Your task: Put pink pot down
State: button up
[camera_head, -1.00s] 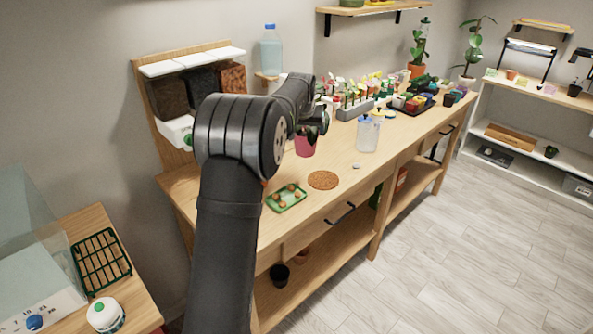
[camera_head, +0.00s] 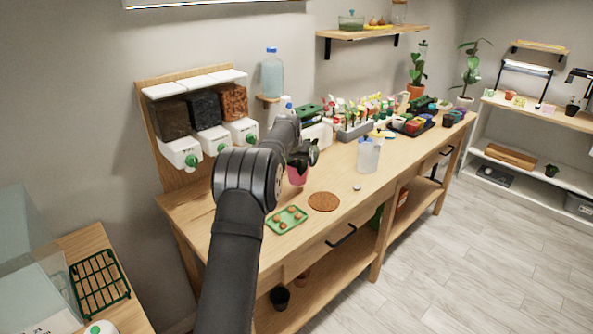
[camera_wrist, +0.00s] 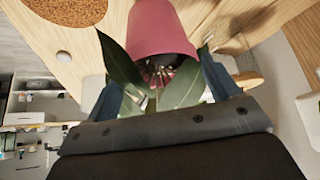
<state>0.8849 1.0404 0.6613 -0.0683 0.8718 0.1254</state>
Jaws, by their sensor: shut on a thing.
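The pink pot (camera_head: 297,177) is in my gripper (camera_head: 303,155), over the wooden bench in the head view. In the wrist view the pot (camera_wrist: 162,30) appears with its base toward the top of the picture, and large green leaves (camera_wrist: 180,85) spread between the fingers of my gripper (camera_wrist: 158,78). My gripper is shut on the pot; the leaves partly hide where the fingers meet it. I cannot tell whether the base touches the bench. A round brown cork mat (camera_head: 323,201) lies on the bench, right of and in front of the pot; it also shows in the wrist view (camera_wrist: 66,8).
A clear jug (camera_head: 368,156) stands to the right and a small white disc (camera_head: 357,188) lies near the mat. Dispensers (camera_head: 200,120) stand behind. Bare wood surrounds the mat.

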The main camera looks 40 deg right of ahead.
aim_at(296, 170)
jog(key=shift+f, duration=1.95)
jog(key=shift+f, duration=0.1)
jog(key=o, duration=1.5)
jog(key=shift+f, duration=0.1)
jog(key=shift+a+r, duration=0.1)
jog(key=shift+r, duration=0.3)
jog(key=v, duration=1.1)
jog(key=shift+s+a+r, duration=0.15)
jog(key=shift+a+r, duration=0.05)
